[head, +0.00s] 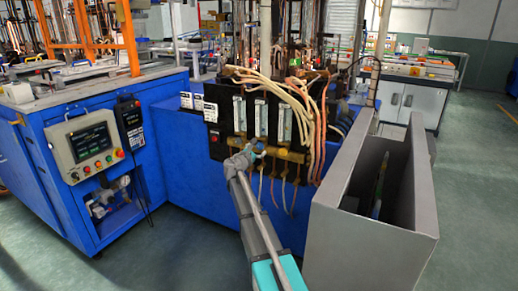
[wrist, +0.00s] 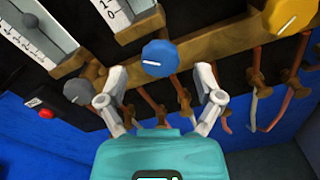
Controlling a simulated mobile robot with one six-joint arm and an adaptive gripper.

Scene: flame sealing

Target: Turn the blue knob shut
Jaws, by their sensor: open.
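The blue knob (wrist: 159,58) sits on a brass bar in the upper middle of the wrist view, with a short white line on its face. The line slopes slightly down to the right. My gripper (wrist: 161,78) is open and empty, with one finger on each side just below the knob. I see no clear contact between fingers and knob.
A grey knob (wrist: 77,91) is to the left and a yellow knob (wrist: 284,18) to the right on the brass bar (wrist: 215,42). Hoses hang below the bar. A red button (wrist: 46,113) is at the left. A grey open bin (head: 365,233) stands right of my arm.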

